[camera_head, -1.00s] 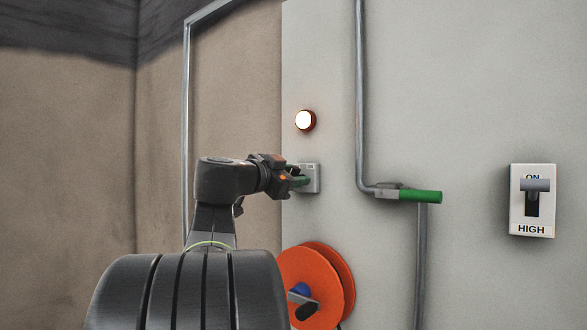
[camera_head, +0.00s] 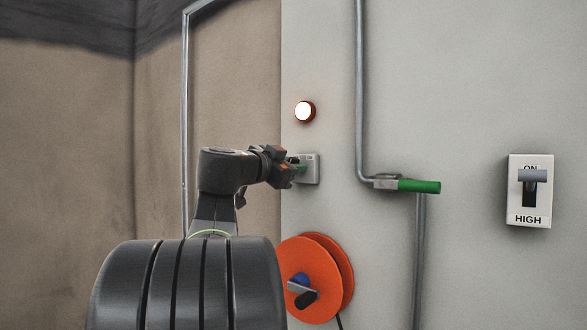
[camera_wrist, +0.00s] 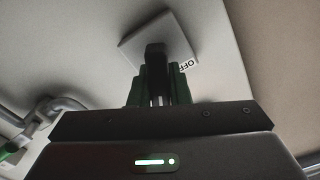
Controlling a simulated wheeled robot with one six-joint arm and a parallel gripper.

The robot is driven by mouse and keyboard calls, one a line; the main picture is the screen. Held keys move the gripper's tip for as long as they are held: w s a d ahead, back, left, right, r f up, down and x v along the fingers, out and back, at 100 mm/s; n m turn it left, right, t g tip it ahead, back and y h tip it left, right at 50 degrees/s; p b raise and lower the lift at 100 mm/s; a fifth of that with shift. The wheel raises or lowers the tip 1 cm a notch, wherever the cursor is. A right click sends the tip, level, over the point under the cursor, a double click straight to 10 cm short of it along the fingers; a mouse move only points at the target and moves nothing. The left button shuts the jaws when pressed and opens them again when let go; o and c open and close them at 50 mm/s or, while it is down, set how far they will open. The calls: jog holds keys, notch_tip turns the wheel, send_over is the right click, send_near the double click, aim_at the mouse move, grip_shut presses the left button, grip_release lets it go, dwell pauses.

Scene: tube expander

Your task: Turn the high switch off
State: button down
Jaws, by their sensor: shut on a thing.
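The HIGH switch is a white panel (camera_head: 529,218) on the wall at the right of the head view. Its grey cross-handled lever (camera_head: 532,176) sits high, just below the word ON. My gripper (camera_head: 298,168) is far to the left of it, at a smaller pale switch box (camera_head: 312,172). In the wrist view my green-padded fingers (camera_wrist: 158,82) are shut on the dark lever (camera_wrist: 155,55) of that box (camera_wrist: 140,45). An OFF label (camera_wrist: 188,66) shows beside the right finger. The fingers hide part of the box in the head view.
A lit round lamp (camera_head: 305,111) is above the box. A grey pipe with a green-handled valve (camera_head: 418,186) stands between my gripper and the HIGH panel. An orange reel (camera_head: 320,285) hangs below. The wall between valve and HIGH panel is bare.

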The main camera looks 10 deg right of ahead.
jog(key=shift+a+f+n+b, duration=0.1)
jog(key=shift+n+b, duration=0.75)
jog(key=shift+n, duration=0.05)
jog(key=n, duration=0.1)
jog(key=n+b, duration=0.1)
jog(key=n, duration=0.1)
jog(key=shift+w+a+n+b, duration=0.1)
jog(key=shift+w+n+b, duration=0.1)
jog(key=shift+n+b, duration=0.1)
jog(key=n, duration=0.6)
jog(key=shift+w+a+b, duration=0.15)
jog(key=shift+w+b, duration=0.05)
jog(key=shift+b, duration=0.1)
jog(key=c, duration=1.4)
grip_release()
jog(key=shift+o, duration=0.2)
jog(key=b+v, duration=0.4)
jog(key=v, duration=1)
